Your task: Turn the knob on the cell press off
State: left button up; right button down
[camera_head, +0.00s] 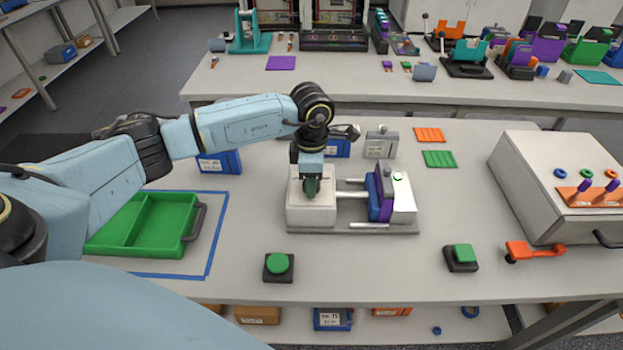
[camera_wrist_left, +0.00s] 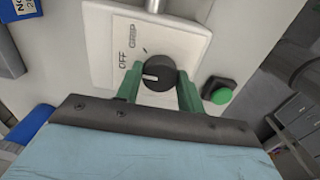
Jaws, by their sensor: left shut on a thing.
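The cell press (camera_head: 296,215) stands mid-table, a white box with rails running right to purple and blue plates and a white end block. My left gripper (camera_head: 311,190) points down over the white box and hides the knob in the head view. In the left wrist view, the black knob (camera_wrist_left: 160,68) sits on the box's white face between the green fingers of my left gripper (camera_wrist_left: 159,86), which are shut on it. The knob's white mark points left, near the printed OFF (camera_wrist_left: 122,60); GRIP (camera_wrist_left: 133,32) is printed farther up. My right gripper is not in view.
A green button (camera_head: 279,264) on a black base stands in front of the press, another (camera_head: 462,254) to its right. A green tray (camera_head: 150,226) lies at left. A large white box (camera_head: 560,170) stands at right. Blue and grey bins stand behind the press.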

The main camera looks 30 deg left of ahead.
pick_arm(q)
jog(key=shift+r, duration=0.1)
dwell(0.3)
jog(key=o, duration=1)
notch_tip(320, 180, up, 13)
jog(key=b, duration=0.1)
jog(key=shift+r, duration=0.15)
